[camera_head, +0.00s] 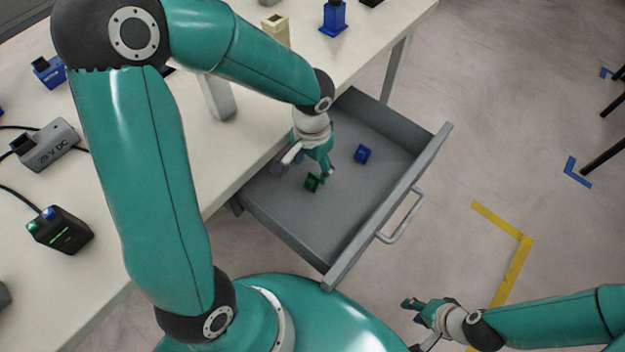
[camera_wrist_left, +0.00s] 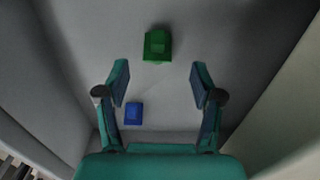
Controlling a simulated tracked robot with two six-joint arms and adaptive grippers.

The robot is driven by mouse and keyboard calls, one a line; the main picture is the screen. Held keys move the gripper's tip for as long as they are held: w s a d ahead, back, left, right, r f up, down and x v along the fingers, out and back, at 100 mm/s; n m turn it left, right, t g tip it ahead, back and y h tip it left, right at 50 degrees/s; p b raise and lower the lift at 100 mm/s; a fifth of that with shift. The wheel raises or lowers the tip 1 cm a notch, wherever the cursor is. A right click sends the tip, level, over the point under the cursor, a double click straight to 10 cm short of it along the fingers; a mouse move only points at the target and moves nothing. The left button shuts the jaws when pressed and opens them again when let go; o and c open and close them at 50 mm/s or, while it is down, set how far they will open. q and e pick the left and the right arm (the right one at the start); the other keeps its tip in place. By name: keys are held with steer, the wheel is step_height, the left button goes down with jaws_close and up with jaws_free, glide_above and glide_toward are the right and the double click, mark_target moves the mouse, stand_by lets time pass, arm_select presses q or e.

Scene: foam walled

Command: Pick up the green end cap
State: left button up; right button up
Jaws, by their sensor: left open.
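The green end cap (camera_head: 312,183) lies on the floor of the open grey drawer (camera_head: 300,218). In the left wrist view the green end cap (camera_wrist_left: 157,45) sits beyond the fingertips, roughly centred between them. My left gripper (camera_head: 312,168) is inside the drawer, just above and beside the cap. In the left wrist view the left gripper (camera_wrist_left: 159,80) is open with nothing between its fingers. My right gripper (camera_head: 420,318) is away from the drawer, over the floor at the lower right; its finger gap is unclear.
A blue part (camera_head: 362,153) lies in the drawer to the right of the green cap; it also shows in the left wrist view (camera_wrist_left: 134,113). The drawer's walls and its front with a handle (camera_head: 402,218) enclose the space. The table (camera_head: 130,215) holds a grey power unit (camera_head: 47,146) and a black box (camera_head: 60,231).

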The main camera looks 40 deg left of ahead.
mark_target(315, 175)
arm_select(q)
steer(key=f, duration=0.2)
steer(key=f+b, duration=0.1)
steer(key=f, duration=0.2)
steer(key=shift+w+d+f, duration=0.1)
steer(key=shift+w+d, duration=0.1)
steer(key=c, duration=1)
